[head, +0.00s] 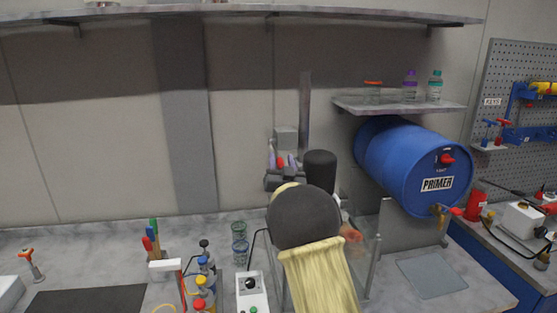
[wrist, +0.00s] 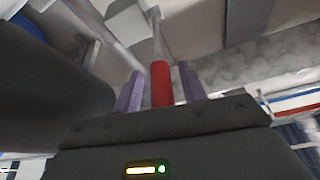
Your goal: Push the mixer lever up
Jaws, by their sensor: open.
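The mixer lever has a red grip (wrist: 161,84) on a thin metal rod (wrist: 156,35) in the wrist view. The red grip also shows small in the head view (head: 280,162), below a grey box (head: 285,138) beside a tall vertical post (head: 304,110). My gripper (wrist: 160,88) is open, with one purple finger on each side of the red grip. Gaps show between grip and fingers in the wrist view; I cannot tell whether anything touches. In the head view my gripper (head: 280,159) is partly behind my arm, which hides much of the mixer's lower part.
A blue primer drum (head: 400,165) lies to the right under a small shelf (head: 400,107) with bottles. A long shelf (head: 200,12) runs above. Green-tinted beakers (head: 239,250), a white control box (head: 251,292) and several coloured-cap bottles (head: 201,284) stand on the bench at left.

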